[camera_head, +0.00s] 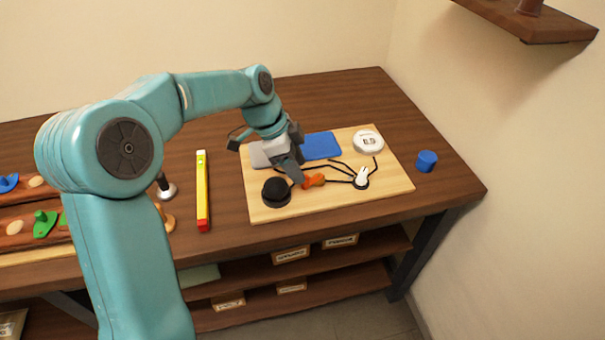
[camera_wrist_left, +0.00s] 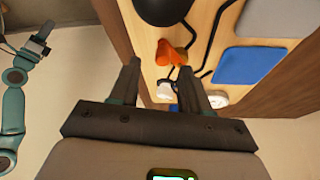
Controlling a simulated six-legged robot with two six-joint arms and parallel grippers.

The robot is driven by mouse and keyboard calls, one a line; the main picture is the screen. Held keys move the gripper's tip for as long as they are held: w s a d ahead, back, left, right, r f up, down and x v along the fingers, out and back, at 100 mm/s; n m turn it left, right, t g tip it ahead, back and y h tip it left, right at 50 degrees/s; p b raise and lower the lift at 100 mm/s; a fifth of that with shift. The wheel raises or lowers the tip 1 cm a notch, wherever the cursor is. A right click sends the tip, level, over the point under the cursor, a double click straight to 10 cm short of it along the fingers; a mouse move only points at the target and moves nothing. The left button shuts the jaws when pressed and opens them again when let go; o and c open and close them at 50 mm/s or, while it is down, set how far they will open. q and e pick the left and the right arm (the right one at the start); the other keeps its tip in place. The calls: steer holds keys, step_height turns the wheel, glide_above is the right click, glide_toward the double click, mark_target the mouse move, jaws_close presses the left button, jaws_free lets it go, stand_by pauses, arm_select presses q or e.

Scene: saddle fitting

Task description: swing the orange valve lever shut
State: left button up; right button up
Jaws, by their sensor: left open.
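The orange valve lever (camera_head: 314,181) sits on a light wooden board (camera_head: 290,209), between a black round knob and a white toggle. In the left wrist view the lever (camera_wrist_left: 168,53) shows just beyond my fingertips, roughly between them in the picture. My left gripper (camera_head: 297,180) is over the board, close to the left end of the lever; the left wrist view shows its jaws (camera_wrist_left: 157,70) open and empty. I cannot tell whether a finger touches the lever. My right gripper (camera_wrist_left: 42,38) appears small at the left of the wrist view, away from the board; its jaws are unclear.
The black knob (camera_head: 276,192), white toggle (camera_head: 362,177), black tubing, blue pad (camera_head: 321,146) and white round gauge (camera_head: 368,142) are on the board. A blue cylinder (camera_head: 427,161) stands to its right. A yellow-and-red bar (camera_head: 203,192) lies left on the table.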

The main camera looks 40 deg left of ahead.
arm_select(q)
steer(key=x, duration=0.3)
steer(key=shift+w+a, duration=0.1)
steer(key=shift+a, duration=0.1)
steer(key=shift+w+d+f, duration=0.1)
steer(key=shift+d+f, duration=0.05)
steer(key=shift+f, duration=0.2)
steer(key=shift+d, duration=0.1)
steer(key=shift+f, duration=0.1)
jaws_close()
